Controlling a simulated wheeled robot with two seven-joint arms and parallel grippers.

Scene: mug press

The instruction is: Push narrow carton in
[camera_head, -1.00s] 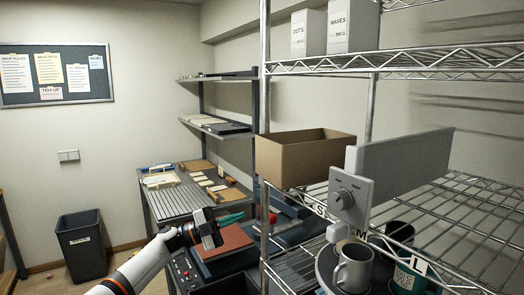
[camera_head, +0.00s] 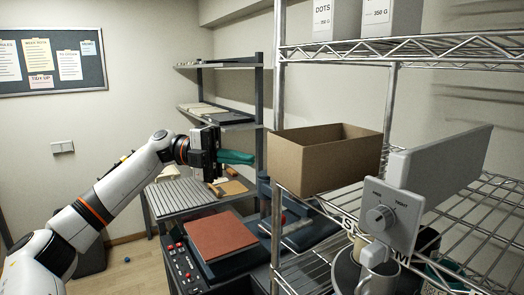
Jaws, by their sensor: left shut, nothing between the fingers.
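Two white cartons stand on the upper wire shelf, cut off by the top edge of the head view. The left carton (camera_head: 335,20), with "DOTS" on its face, looks narrower than the right carton (camera_head: 391,18), whose visible label reads 350 G. My left gripper (camera_head: 248,158) is shut and empty, its green fingers pointing right. It appears left of the rack and lower than the cartons, apart from them. My right gripper is out of view.
An open brown cardboard box (camera_head: 312,165) sits on the rack's middle level, right of my gripper. A grey dial unit (camera_head: 392,212) and a mug (camera_head: 378,275) are at lower right. A rack post (camera_head: 278,110) stands between gripper and shelves. A red-topped press (camera_head: 216,236) lies below.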

